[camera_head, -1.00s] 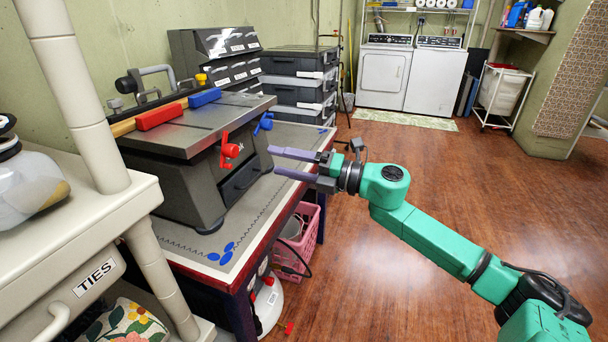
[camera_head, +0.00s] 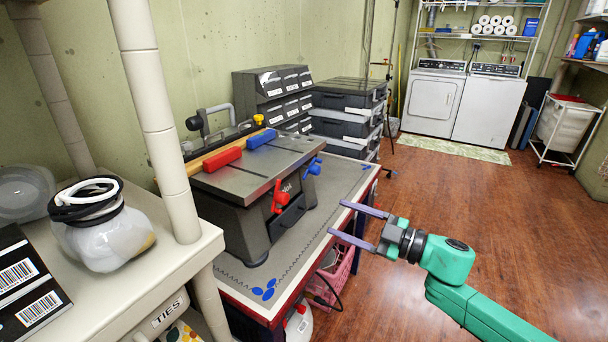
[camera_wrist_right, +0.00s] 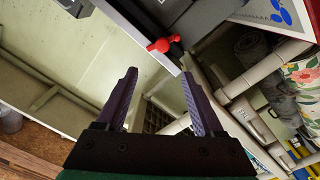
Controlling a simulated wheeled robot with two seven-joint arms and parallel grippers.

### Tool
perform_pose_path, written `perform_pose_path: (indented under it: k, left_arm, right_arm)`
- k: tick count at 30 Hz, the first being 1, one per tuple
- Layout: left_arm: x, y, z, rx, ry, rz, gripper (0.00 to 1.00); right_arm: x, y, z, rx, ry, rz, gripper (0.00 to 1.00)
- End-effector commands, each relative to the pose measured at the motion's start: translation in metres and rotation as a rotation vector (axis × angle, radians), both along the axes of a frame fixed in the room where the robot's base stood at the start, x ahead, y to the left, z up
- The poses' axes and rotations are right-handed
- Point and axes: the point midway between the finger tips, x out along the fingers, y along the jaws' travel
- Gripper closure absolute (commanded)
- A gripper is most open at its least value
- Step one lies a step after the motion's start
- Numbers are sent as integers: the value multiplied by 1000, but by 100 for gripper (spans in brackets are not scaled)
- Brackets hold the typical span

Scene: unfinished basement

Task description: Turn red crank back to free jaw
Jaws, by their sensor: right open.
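The red crank (camera_head: 279,196) is on the front face of the grey machine (camera_head: 240,222), which stands on the workbench. A blue crank (camera_head: 313,167) is on the machine's right side. A red block (camera_head: 222,159) and a blue block (camera_head: 261,138) lie along the wooden strip on top. My right gripper (camera_head: 338,217) is open and empty, to the right of the red crank and apart from it, by the bench's front edge. In the right wrist view the red crank (camera_wrist_right: 164,45) shows beyond the open fingers (camera_wrist_right: 160,95). My left gripper is not in view.
Dark drawer boxes (camera_head: 345,100) stand behind the machine. A pink basket (camera_head: 340,280) is under the bench. The wood floor (camera_head: 480,210) on the right is open.

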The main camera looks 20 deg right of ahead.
Motion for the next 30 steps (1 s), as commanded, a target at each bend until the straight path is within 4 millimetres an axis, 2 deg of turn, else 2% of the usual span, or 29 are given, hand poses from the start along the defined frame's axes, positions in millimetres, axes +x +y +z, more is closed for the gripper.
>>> perform_pose_path:
  k: [1, 3, 6, 11, 19, 30]
  left_arm:
    - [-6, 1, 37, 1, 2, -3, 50]
    - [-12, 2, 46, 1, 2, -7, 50]
    - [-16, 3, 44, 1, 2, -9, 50]
    - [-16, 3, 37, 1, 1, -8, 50]
    - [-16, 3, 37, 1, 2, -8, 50]
    - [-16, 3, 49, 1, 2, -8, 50]
  right_arm:
    - [-2, 1, 20, 154, 140, -5, 31]
    - [-5, 2, 12, 336, 298, -16, 31]
    - [-5, 3, 0, 448, 392, -23, 31]
    - [6, 11, -4, 455, 392, -21, 31]
    - [42, 37, -2, 450, 387, -21, 31]
    - [98, 80, -2, 449, 389, -24, 31]
